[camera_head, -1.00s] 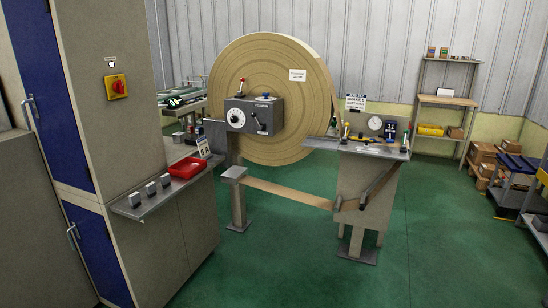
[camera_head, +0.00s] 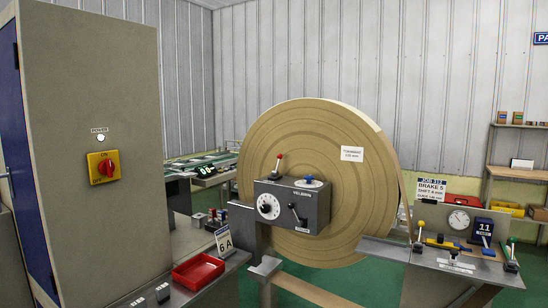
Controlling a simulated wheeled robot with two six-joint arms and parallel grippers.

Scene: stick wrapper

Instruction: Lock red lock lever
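The red-knobbed lever (camera_head: 279,161) stands on top of the left part of a dark grey control box (camera_head: 318,205), its stem tilted slightly. The box sits in front of the large tan paper roll (camera_head: 340,120). Beside the lever on the box top is a blue knob (camera_head: 309,181). The box face carries a white dial (camera_head: 268,206) and a black-handled lever (camera_head: 294,212). Neither of my grippers is in view.
A cabinet with a red and yellow power switch (camera_head: 104,167) stands at left. A red tray (camera_head: 198,270) lies on the ledge. At right, a bench (camera_head: 440,258) holds a gauge, small levers and a sign. Green floor shows between.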

